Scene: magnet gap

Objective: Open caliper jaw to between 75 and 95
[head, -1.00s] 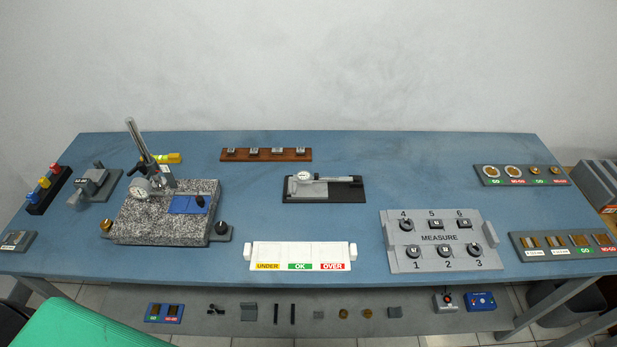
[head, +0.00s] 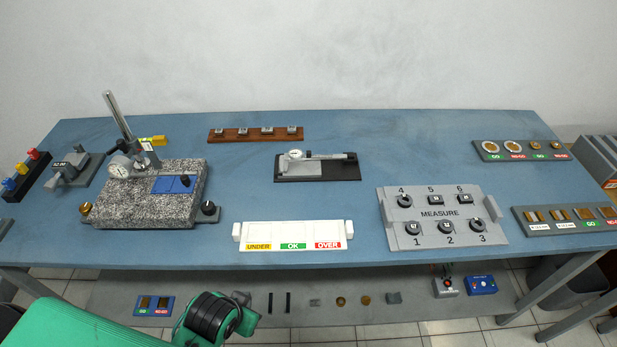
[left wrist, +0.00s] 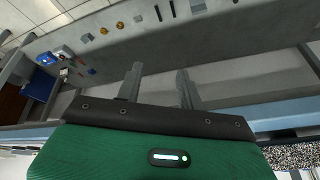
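The dial caliper (head: 310,155) lies on its black and grey base (head: 338,171) in the middle of the table in the head view. Its jaw is at the left end beside the round dial, and its reading is too small to tell. My left arm comes in at the lower left of the head view, below the table's front edge and well away from the caliper. In the left wrist view my left gripper (left wrist: 158,88) has its two fingers apart with nothing between them. My right gripper shows in neither view.
A granite stand with a dial gauge (head: 140,195) is at the left. A white sorting tray (head: 292,233) and a grey measure panel (head: 441,222) stand along the front. A brown block rack (head: 256,135) is behind. A lower shelf (head: 380,285) holds several small parts. The table around the caliper is clear.

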